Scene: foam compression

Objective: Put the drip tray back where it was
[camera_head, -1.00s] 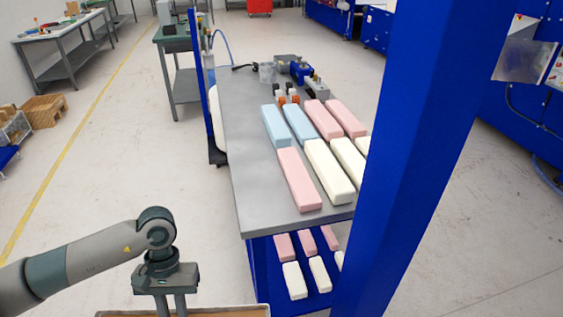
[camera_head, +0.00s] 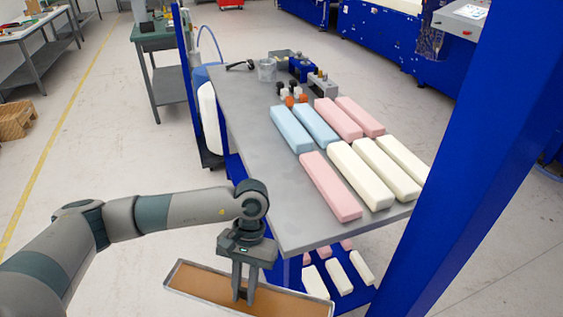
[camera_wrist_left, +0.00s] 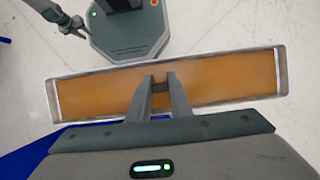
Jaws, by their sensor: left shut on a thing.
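The drip tray (camera_head: 205,284) is a long, shallow metal tray with an orange-brown inside. It hangs in front of the near end of the grey table, at the bottom of the head view. My left gripper (camera_head: 243,296) points down into it and is shut on it near its middle. The exact part gripped is hard to make out.
The grey table (camera_head: 262,190) bears blue, pink and cream foam blocks (camera_head: 330,185), with small bottles and fittings behind. A lower shelf (camera_head: 358,296) holds more blocks. A blue post (camera_head: 470,170) stands at the right. Open floor (camera_head: 110,150) lies to the left.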

